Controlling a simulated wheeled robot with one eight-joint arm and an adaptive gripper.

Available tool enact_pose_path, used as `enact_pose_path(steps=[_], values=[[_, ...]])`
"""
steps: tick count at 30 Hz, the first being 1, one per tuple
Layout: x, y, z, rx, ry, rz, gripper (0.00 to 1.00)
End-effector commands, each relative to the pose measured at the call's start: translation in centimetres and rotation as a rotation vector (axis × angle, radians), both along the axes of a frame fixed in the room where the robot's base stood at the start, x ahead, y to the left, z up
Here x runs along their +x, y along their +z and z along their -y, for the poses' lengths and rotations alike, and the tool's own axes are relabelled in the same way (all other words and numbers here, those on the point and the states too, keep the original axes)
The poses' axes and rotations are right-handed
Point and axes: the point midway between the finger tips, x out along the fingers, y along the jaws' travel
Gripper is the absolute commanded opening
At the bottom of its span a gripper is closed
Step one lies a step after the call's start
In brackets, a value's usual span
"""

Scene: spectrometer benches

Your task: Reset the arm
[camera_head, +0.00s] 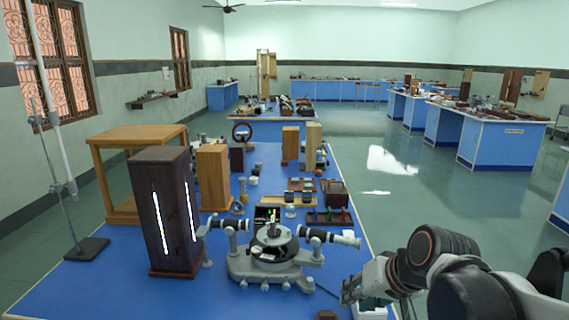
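My arm comes in from the lower right, bent, with its dark and grey links filling that corner. My gripper (349,291) is at the right front edge of the blue bench (120,290), to the right of the spectrometer (270,255). Its fingers are small and partly overlapped by the wrist, so their opening does not show clearly. A small white and green object (370,309) is just under the gripper. I cannot tell whether they touch.
A tall dark wooden lamp box (160,215) with bright slits stands left of the spectrometer. Wooden boxes (213,175) and small instruments stand farther back. A wooden table (137,133) and a stand (88,249) are at left. Open green floor (420,195) lies right of the bench.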

Motion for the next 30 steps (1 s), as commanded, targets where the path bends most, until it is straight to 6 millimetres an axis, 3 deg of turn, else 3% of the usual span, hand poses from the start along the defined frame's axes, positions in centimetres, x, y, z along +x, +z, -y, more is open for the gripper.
enact_pose_path(steps=[6,13,19,30], values=[[-5.3,0.9,1.9,-0.137,0.0,0.04,0.28],[-9.5,1.0,3.9,-0.263,0.004,0.082,0.28],[-11.1,1.0,4.8,-0.317,0.006,0.102,0.28],[-11.2,1.0,4.9,-0.323,0.006,0.104,0.28]])
